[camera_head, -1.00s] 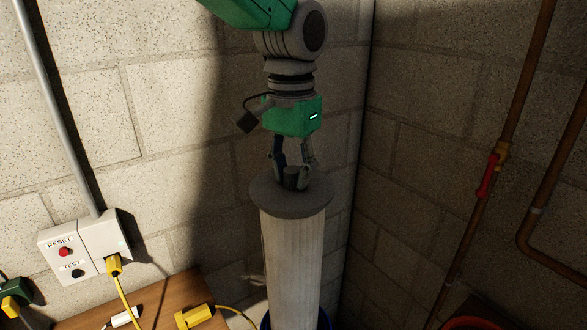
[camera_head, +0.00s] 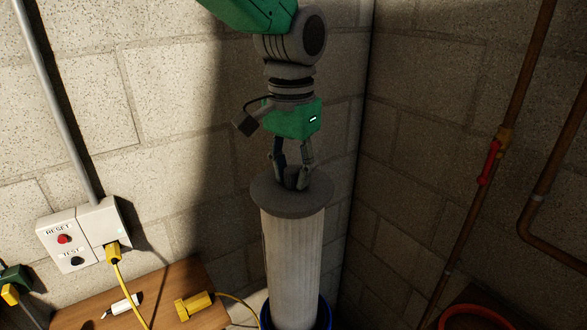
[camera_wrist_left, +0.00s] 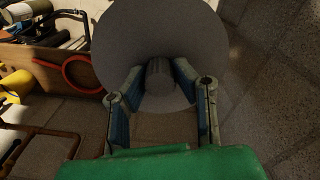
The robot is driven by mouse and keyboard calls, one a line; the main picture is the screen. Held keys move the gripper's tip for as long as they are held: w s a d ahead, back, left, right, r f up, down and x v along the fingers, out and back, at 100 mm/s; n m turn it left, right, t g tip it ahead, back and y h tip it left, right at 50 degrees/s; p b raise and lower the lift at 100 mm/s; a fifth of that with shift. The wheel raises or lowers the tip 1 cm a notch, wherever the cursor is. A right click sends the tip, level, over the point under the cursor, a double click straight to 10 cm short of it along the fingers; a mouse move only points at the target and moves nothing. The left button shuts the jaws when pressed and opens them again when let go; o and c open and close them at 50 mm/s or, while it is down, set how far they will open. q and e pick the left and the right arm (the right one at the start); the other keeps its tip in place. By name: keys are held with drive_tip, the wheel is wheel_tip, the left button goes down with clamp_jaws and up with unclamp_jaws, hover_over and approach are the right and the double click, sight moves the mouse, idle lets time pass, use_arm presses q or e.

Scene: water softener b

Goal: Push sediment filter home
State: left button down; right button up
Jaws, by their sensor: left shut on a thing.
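The sediment filter (camera_head: 293,255) is a tall pale pleated cylinder with a wide grey cap on top. It stands about upright, its lower end inside a blue round housing (camera_head: 266,316) at the bottom of the head view. How deep it sits is hidden. My left gripper (camera_head: 292,180) is above the cap, its two fingers shut on the small knob at the cap's centre. In the left wrist view the grey cap (camera_wrist_left: 158,30) fills the upper middle, and the fingers stand on either side of the knob (camera_wrist_left: 159,77). My right gripper is in neither view.
A wooden surface (camera_head: 160,285) at lower left holds a yellow connector (camera_head: 193,305) and a white marker-like item (camera_head: 122,306). A RESET/TEST box (camera_head: 85,235) is on the left wall. Copper pipes with a red-handled valve (camera_head: 489,165) run along the right wall. An orange-red rim (camera_head: 480,312) shows at lower right.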

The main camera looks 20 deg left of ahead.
use_arm(q)
drive_tip(key=shift+f+b, duration=1.95)
drive_tip(key=shift+f, duration=3.65)
drive_tip(key=shift+f, duration=0.35)
wheel_tip(320, 180, down, 7)
drive_tip(key=b, duration=0.2)
drive_tip(key=shift+b, duration=0.4)
drive_tip(key=shift+f, duration=0.45)
drive_tip(key=shift+f+b, duration=0.65)
drive_tip(key=shift+f, duration=0.8)
